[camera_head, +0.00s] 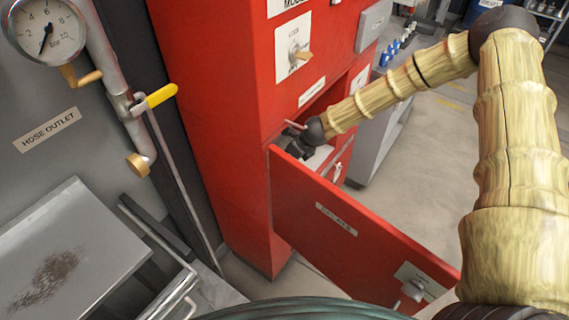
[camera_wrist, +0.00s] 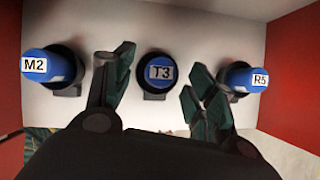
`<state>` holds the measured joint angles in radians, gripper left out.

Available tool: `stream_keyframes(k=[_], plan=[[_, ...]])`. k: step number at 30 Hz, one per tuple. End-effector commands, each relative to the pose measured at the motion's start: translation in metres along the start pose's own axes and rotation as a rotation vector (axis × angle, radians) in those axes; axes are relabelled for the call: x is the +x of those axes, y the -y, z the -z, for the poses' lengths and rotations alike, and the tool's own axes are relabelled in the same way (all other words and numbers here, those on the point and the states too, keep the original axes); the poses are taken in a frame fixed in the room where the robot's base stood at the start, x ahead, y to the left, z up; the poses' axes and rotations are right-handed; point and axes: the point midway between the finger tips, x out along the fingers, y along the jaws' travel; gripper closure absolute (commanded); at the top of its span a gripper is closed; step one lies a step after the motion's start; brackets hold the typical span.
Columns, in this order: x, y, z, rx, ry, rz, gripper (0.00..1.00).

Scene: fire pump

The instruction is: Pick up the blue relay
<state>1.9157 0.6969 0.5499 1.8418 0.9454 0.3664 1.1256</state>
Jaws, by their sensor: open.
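Three blue relays stand in a row on a white surface in the wrist view. They are labelled M2 (camera_wrist: 55,68), T3 (camera_wrist: 158,70) and R5 (camera_wrist: 244,78), each in a dark base. My gripper (camera_wrist: 162,72) is open, with its green-edged fingers on either side of the T3 relay and apart from it. The right finger lies between T3 and R5, the left between M2 and T3. In the head view my gripper (camera_head: 295,140) reaches into the opening of the red cabinet (camera_head: 225,110), and the relays there are hidden.
The cabinet's red door (camera_head: 350,225) hangs open in front of the opening, below my arm. Red walls bound the relay compartment on both sides. A yellow-handled valve (camera_head: 155,97) and pipe are at left. Several small blue items (camera_head: 393,50) stand on a grey cabinet behind.

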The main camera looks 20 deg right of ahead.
Motion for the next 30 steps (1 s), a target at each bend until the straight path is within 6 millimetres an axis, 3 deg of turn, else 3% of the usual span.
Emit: stream_keyframes(k=[4, 13, 14, 22, 30], plan=[[0.0102, 0.0006, 0.0004, 0.002, 0.000, 0.001, 0.44], [0.0131, -0.0001, 0.0002, 0.001, 0.000, 0.000, 0.44], [0.0131, -0.0001, 0.0002, 0.001, 0.000, 0.000, 0.46], [0.0130, 0.0000, 0.0003, 0.001, 0.000, 0.000, 0.94], [0.0125, 0.0001, 0.0000, 0.001, 0.000, 0.000, 0.94]])
